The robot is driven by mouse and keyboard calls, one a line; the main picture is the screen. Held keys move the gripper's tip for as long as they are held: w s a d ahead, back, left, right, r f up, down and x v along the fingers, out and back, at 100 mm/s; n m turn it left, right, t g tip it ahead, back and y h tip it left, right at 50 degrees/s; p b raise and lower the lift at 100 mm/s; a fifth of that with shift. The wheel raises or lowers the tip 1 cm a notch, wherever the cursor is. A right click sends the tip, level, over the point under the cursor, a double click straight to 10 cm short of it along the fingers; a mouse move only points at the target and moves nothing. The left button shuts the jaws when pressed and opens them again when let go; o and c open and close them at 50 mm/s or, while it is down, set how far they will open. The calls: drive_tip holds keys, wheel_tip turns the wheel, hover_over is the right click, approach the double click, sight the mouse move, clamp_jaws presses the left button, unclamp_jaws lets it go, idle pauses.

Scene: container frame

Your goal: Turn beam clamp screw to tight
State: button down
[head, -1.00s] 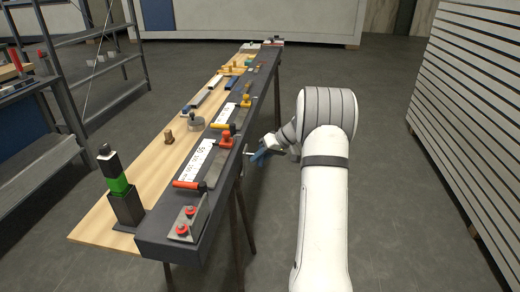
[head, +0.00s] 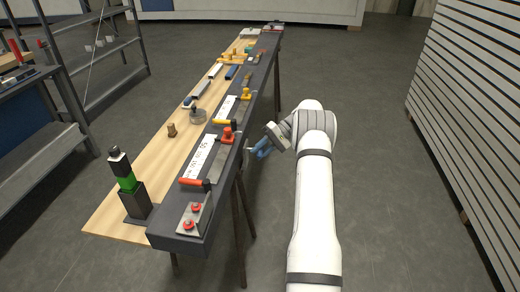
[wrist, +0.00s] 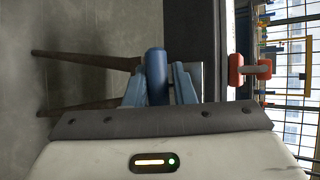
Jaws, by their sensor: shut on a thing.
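In the head view my gripper (head: 262,148) is at the right side of the dark beam (head: 180,238), beside and below the orange-red clamp part (head: 227,135). In the wrist view a blue cylindrical piece (wrist: 157,75), apparently the clamp screw's handle, stands between the two blue fingers of my gripper (wrist: 158,85). The gripper is shut on it. The red clamp part shows in the wrist view (wrist: 236,70) to the right of the fingers. The screw's thread and its contact with the beam are hidden, so I cannot tell how tight it is.
A red-handled clamp (head: 194,182) and a metal plate with two red knobs (head: 194,216) are at the beam's near end. A wooden board (head: 160,170) bears a black-and-green post (head: 127,182). Dark table legs (head: 239,225) stand below. The floor at right is clear.

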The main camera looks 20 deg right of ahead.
sight(263, 148)
drive_tip(key=shift+d+y, duration=0.15)
drive_tip(key=shift+y, duration=0.15)
idle(0.4)
drive_tip(key=c, duration=1.3)
unclamp_jaws()
drive_tip(key=shift+w+f, duration=0.15)
drive_tip(key=shift+f, duration=0.05)
drive_tip(key=v, duration=0.6)
drive_tip(key=shift+w+r, duration=0.1)
drive_tip(key=shift+p+v, duration=0.4)
drive_tip(key=shift+v, duration=0.45)
